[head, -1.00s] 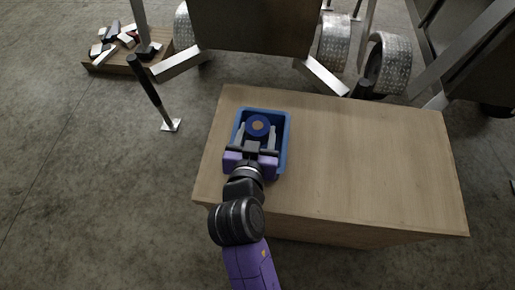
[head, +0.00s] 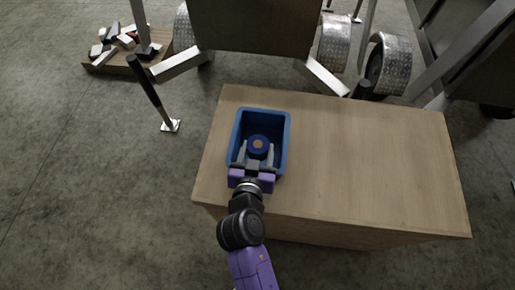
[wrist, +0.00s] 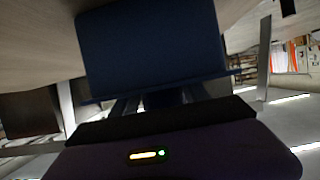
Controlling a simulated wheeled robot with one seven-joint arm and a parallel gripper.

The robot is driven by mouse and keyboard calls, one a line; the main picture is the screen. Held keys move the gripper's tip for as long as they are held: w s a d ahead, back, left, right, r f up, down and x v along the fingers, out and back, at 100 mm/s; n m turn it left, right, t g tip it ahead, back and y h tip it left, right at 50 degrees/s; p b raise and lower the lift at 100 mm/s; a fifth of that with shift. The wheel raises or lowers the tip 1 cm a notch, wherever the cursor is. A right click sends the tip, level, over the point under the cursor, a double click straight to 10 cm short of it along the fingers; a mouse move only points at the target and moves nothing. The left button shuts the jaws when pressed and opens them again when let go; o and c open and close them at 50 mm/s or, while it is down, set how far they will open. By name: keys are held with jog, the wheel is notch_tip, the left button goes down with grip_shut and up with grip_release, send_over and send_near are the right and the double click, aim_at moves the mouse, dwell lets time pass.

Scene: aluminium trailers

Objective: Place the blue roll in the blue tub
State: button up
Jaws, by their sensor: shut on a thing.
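The blue roll (head: 258,146) has a tan round centre. In the head view it is between the two fingers of my gripper (head: 258,155), which is shut on it. The roll and fingers appear over or inside the blue tub (head: 285,131), toward its near end; I cannot tell whether the roll touches the tub's floor. The tub is a rectangular open box on the left part of the wooden table. In the wrist view a large dark blue shape (wrist: 150,50) fills the upper middle, and the fingers below it are dark and hard to make out.
The wooden table (head: 370,160) is clear to the right of the tub. Behind it stand a trailer with silvery wheels (head: 334,42) and slanted metal legs. A dark post on a metal foot (head: 150,90) stands at left. A wooden pallet with blocks (head: 120,58) lies at the back left.

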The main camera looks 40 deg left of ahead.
jog(key=shift+f+b, duration=0.35)
jog(key=shift+b, duration=0.05)
jog(key=shift+f, duration=0.2)
jog(key=shift+s+f, duration=0.1)
jog(key=shift+f, duration=0.05)
jog(key=o, duration=1.2)
jog(key=shift+f, duration=0.1)
jog(key=shift+c, duration=0.2)
jog(key=shift+o, duration=1.3)
jog(key=shift+d+f+b, duration=0.15)
jog(key=shift+b, duration=0.15)
jog(key=shift+r+p, duration=0.4)
jog(key=shift+p, duration=0.1)
jog(key=r+v, duration=0.1)
jog(key=v, duration=1.1)
jog(key=shift+a, duration=0.2)
jog(key=shift+d, duration=0.1)
